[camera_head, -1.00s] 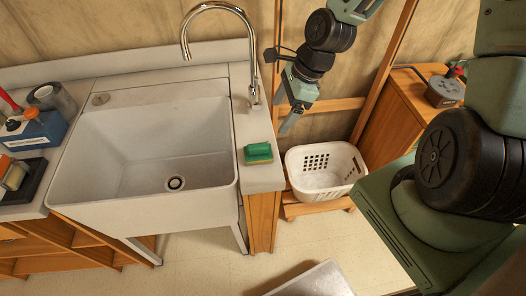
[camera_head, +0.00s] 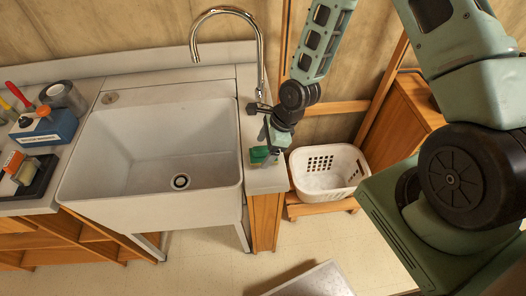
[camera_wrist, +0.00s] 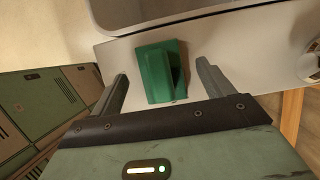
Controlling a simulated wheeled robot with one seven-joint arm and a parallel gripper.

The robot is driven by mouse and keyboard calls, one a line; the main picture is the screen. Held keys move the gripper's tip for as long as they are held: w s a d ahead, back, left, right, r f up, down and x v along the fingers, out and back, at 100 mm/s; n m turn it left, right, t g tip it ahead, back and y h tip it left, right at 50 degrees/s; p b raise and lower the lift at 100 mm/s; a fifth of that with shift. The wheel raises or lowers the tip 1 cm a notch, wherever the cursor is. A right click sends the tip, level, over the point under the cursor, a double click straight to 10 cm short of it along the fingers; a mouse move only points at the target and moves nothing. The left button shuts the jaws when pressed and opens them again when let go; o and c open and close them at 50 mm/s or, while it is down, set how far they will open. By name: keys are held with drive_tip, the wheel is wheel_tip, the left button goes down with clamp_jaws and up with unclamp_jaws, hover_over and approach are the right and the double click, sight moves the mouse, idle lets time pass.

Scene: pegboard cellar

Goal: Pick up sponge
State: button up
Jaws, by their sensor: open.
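The green sponge (camera_head: 259,154) lies on the narrow counter strip to the right of the sink, near its front end. In the wrist view the sponge (camera_wrist: 155,72) is a green block with a raised ridge, resting on the pale counter. My gripper (camera_head: 270,154) is above the sponge and partly hides it in the head view. In the wrist view my gripper (camera_wrist: 161,80) is open, with one finger on each side of the sponge. A gap shows between the sponge and each finger, and nothing is held.
The white sink (camera_head: 160,215) is left of the sponge, with a chrome faucet (camera_head: 262,60) behind. A white laundry basket (camera_head: 328,170) stands lower on the right. A blue box (camera_head: 42,130) and tape roll (camera_head: 62,95) sit on the left counter. A wooden cabinet (camera_head: 405,115) stands far right.

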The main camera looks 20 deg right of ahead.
sight(263, 148)
drive_tip(key=shift+x, duration=0.85)
drive_tip(key=c, duration=1.4)
wheel_tip(263, 148, up, 10)
drive_tip(key=shift+b, duration=0.85)
